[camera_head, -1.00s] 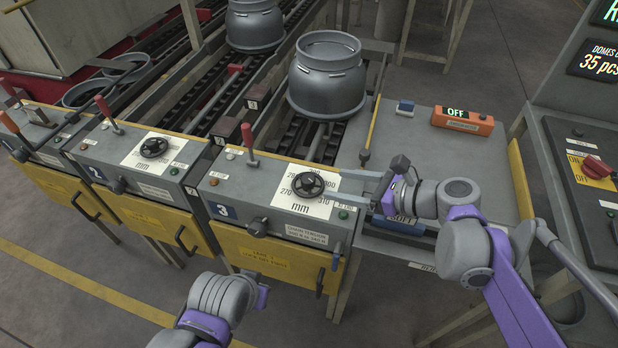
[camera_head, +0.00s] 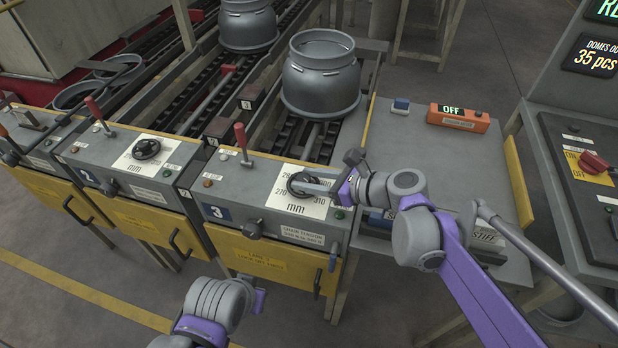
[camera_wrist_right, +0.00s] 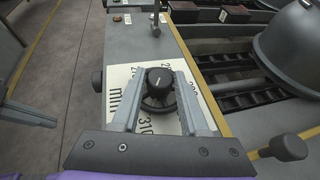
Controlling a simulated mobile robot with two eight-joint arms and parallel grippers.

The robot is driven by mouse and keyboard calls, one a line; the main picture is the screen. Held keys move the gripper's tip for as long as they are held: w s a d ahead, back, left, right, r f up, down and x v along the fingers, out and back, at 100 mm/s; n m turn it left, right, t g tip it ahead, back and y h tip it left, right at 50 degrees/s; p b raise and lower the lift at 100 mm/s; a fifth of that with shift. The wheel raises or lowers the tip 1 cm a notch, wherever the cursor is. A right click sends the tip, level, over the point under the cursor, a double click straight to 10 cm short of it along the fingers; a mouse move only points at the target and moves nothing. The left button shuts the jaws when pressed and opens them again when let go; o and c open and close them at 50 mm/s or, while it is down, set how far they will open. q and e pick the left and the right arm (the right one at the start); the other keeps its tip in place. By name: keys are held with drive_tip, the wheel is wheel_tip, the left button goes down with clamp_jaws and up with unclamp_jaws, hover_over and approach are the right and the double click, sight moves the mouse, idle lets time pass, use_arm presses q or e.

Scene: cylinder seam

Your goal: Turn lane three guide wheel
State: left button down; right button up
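The lane three guide wheel (camera_head: 301,186) is a small black handwheel on a white "mm" scale plate (camera_head: 320,206), on top of the grey box marked 3. My right gripper (camera_head: 309,183) has come in from the right over it, and its fingers partly hide the wheel. In the right wrist view the wheel, with its round black hub (camera_wrist_right: 159,78), lies between the two spread fingers, one on each side. I see no clear grip on the rim. My left gripper is not in view; only grey and purple links of my left arm show at the bottom.
A red-handled lever (camera_head: 241,140) stands left of the wheel. Lane two's handwheel (camera_head: 146,149) is farther left. A large metal pot (camera_head: 321,78) stands on the conveyor behind. An orange box reading OFF (camera_head: 459,117) lies on the grey top at right.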

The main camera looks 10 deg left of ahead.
clamp_jaws()
drive_tip(key=shift+w+n+g, duration=0.15)
drive_tip(key=shift+n+g, duration=0.25)
drive_tip(key=shift+g, duration=0.1)
drive_tip(key=shift+w+n+g+y, duration=0.15)
drive_tip(key=shift+n+g+y, duration=0.15)
drive_tip(key=shift+n+g, duration=0.7)
drive_tip(key=n+g, duration=0.1)
drive_tip(key=g, duration=0.1)
drive_tip(key=n+g, duration=0.2)
drive_tip(key=shift+w+n, duration=0.2)
drive_tip(key=shift+n, duration=0.1)
drive_tip(key=n+g, duration=0.1)
drive_tip(key=n+g+h+p, duration=0.1)
drive_tip(key=g, duration=0.1)
drive_tip(key=shift+w+a+n+h, duration=0.1)
drive_tip(key=shift+w+n+h, duration=0.05)
drive_tip(key=shift+n+h, duration=0.15)
drive_tip(key=shift+w+n+g+h+p, duration=0.1)
drive_tip(key=shift+n+g+h+p, duration=0.45)
drive_tip(key=shift+n+g+h, duration=0.65)
drive_tip(key=shift+n+g, duration=0.3)
drive_tip(key=shift+g, duration=0.1)
